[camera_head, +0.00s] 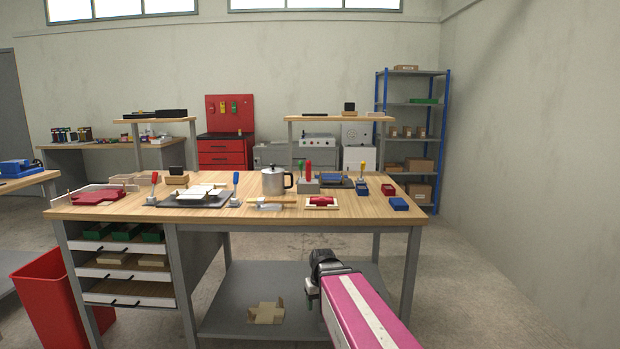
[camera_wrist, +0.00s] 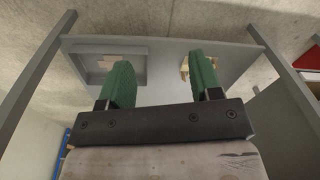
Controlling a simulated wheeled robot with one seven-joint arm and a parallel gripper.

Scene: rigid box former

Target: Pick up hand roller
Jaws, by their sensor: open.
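What looks like the hand roller (camera_head: 268,206), a pale roller with a light wooden handle, lies near the front edge of the workbench (camera_head: 340,214), in front of the metal pot. It is small in the head view, so its exact shape is hard to tell. It is not seen in the wrist view. My gripper (camera_wrist: 163,78) is open, with two green fingers apart and nothing between them. In the head view my arm's end is in front of the bench, below its top and right of the roller; the fingers are not clear there.
A metal pot (camera_head: 273,181) stands behind the roller. A dark tray (camera_head: 190,202) with pale blocks is to its left, a red-topped item (camera_head: 321,202) to its right. A lower shelf (camera_head: 225,308) holds a cardboard piece (camera_head: 266,312). A red bin (camera_head: 50,295) stands left.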

